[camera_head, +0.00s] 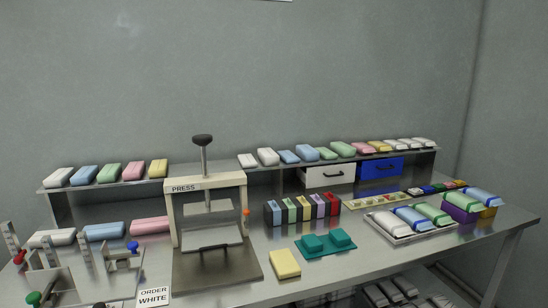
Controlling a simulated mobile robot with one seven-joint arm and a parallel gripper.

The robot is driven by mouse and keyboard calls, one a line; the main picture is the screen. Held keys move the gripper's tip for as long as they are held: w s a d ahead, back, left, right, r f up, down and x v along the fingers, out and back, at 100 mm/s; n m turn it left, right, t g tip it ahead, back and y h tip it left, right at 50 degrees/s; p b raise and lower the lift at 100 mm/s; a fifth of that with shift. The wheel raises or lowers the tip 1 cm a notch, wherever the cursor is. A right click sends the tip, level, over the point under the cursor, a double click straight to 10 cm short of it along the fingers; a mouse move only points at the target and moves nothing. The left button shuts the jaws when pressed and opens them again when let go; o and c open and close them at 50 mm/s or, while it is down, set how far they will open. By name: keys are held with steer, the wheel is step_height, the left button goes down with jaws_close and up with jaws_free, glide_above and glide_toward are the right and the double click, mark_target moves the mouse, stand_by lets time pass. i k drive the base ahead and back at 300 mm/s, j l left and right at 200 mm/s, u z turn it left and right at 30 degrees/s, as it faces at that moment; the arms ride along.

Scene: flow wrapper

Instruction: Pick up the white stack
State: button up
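Several white blocks show, and I cannot tell which one is the white stack. One white block (57,177) lies at the left end of the left shelf. A larger white block (50,238) lies on the table below it. A thick white block (268,156) sits on the right shelf beside a flatter white one (247,160). More white blocks (405,144) lie at that shelf's right end. Another white block (385,223) lies in the metal tray (408,239). A card reading "ORDER WHITE" (153,296) stands at the table's front. My gripper is not in view.
A press (206,184) with a tall handle stands left of centre. Metal fixtures with red and blue knobs (134,247) crowd the front left. A yellow block (285,263), teal mould (326,243) and coloured rack (302,210) occupy the middle. Bare table shows at front right.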

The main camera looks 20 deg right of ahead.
mark_target(268, 156)
steer(key=l+u, duration=0.1)
steer(key=l, duration=0.7)
steer(key=k+l+u, duration=0.1)
steer(key=l, duration=0.7)
steer(key=i+l+u, duration=0.1)
steer(key=l, duration=0.95)
steer(key=i, duration=0.65)
steer(key=i+l+u, duration=0.1)
steer(key=i, duration=0.55)
